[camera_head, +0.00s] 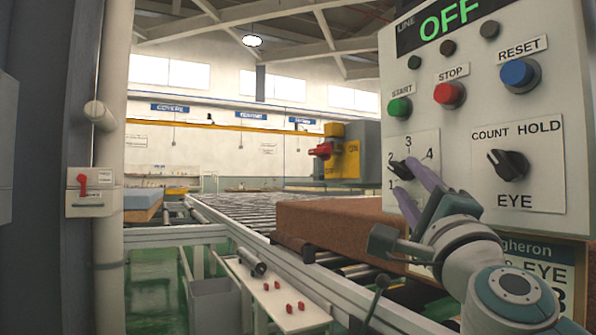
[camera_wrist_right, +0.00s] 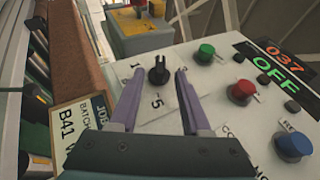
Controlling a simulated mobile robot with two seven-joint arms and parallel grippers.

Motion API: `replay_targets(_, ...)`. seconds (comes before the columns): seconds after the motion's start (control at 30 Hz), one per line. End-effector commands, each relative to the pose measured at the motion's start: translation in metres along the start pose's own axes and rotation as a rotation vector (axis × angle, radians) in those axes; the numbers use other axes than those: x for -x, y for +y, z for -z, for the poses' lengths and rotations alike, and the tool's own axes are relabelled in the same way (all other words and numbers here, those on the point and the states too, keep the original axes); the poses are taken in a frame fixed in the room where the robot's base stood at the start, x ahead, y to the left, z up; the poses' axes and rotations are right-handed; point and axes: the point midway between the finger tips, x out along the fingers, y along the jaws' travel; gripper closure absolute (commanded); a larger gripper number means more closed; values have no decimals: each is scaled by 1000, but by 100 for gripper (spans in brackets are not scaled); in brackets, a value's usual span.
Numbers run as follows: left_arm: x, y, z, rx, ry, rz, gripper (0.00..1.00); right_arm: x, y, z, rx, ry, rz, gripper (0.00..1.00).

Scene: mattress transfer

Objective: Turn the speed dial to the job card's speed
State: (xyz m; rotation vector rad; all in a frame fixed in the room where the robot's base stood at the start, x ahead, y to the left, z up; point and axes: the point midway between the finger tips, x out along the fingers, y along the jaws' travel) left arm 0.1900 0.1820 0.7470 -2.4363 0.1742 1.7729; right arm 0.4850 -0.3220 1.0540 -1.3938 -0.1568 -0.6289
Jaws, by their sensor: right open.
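The speed dial (camera_head: 398,168) is a black knob on a white plate with numbers around it, on the grey control panel (camera_head: 562,80). It also shows in the right wrist view (camera_wrist_right: 158,75); I cannot tell for certain which number it points to. My right gripper (camera_head: 412,180) is open, its two purple fingers on either side of the dial; I cannot tell whether they touch it. The fingers also show in the right wrist view (camera_wrist_right: 159,90). The job card (camera_wrist_right: 88,122) is partly hidden by the gripper; "BATCH B41" shows, its speed does not. My left gripper is out of view.
Near the dial are a green START button (camera_head: 399,108), a red STOP button (camera_head: 449,95), a blue RESET button (camera_head: 520,73) and the EYE knob (camera_head: 507,165). The display (camera_head: 447,20) reads OFF. A brown mattress block (camera_head: 335,232) lies on the roller conveyor behind my right arm.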

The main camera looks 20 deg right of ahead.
Motion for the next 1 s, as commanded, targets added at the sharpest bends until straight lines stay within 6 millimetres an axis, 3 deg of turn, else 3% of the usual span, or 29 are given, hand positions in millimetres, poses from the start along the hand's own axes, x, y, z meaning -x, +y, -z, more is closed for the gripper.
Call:
replay_targets(0.1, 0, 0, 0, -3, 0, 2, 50, -22, -1, 0, 2, 0, 3, 52)
replay_targets(0.27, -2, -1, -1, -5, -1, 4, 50, -40, 0, 0, 4, -1, 2, 52)
replay_targets(0.63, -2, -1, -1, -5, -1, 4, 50, -46, 0, 0, 5, -1, 1, 52)
replay_targets(1.0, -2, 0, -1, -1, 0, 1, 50, -46, 0, 0, 5, 0, 1, 94)
